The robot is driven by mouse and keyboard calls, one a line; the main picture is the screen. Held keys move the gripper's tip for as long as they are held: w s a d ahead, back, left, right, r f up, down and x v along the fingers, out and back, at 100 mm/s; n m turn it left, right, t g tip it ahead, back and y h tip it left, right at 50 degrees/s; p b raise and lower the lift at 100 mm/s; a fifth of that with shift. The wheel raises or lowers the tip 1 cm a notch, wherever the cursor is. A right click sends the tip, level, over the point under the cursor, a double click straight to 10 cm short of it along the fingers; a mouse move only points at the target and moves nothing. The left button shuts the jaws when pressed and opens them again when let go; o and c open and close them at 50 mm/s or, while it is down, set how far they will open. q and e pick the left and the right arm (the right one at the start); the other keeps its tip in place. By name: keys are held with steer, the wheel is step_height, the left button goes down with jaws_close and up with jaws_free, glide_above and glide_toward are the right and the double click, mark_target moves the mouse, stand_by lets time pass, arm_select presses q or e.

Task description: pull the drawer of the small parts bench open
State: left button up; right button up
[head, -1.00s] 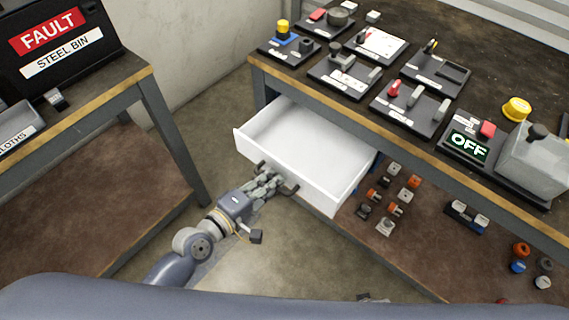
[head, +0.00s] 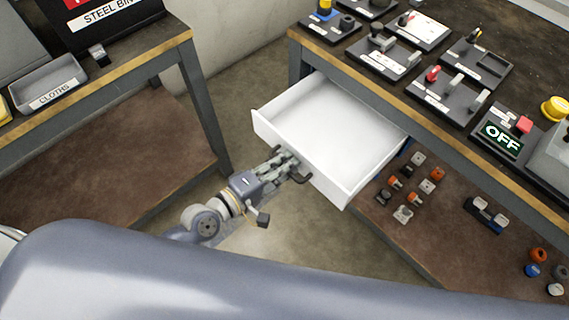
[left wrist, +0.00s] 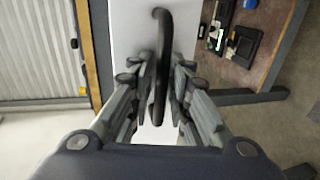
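The white drawer (head: 335,125) stands well out from under the top of the small parts bench (head: 463,143), and its visible inside is empty. Its dark bar handle (head: 301,180) is on the front panel. My left gripper (head: 285,166) is at the handle, with its fingers closed on both sides of the bar. In the left wrist view the handle (left wrist: 163,50) runs between the fingers (left wrist: 163,105), in front of the white drawer front (left wrist: 128,45). The fingers hide part of the handle. My right gripper is in neither view.
Several dark trays with parts, one with an OFF sign (head: 502,136), stand on the bench top. Small parts (head: 410,185) lie on the shelf below. Another bench (head: 120,80) at left carries a cloths tray (head: 50,88). Bare floor lies between the benches.

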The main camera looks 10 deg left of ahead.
arm_select(q)
steer(key=shift+s, duration=0.1)
steer(key=v, duration=1.1)
steer(key=shift+s+a, duration=0.3)
steer(key=shift+r, duration=0.1)
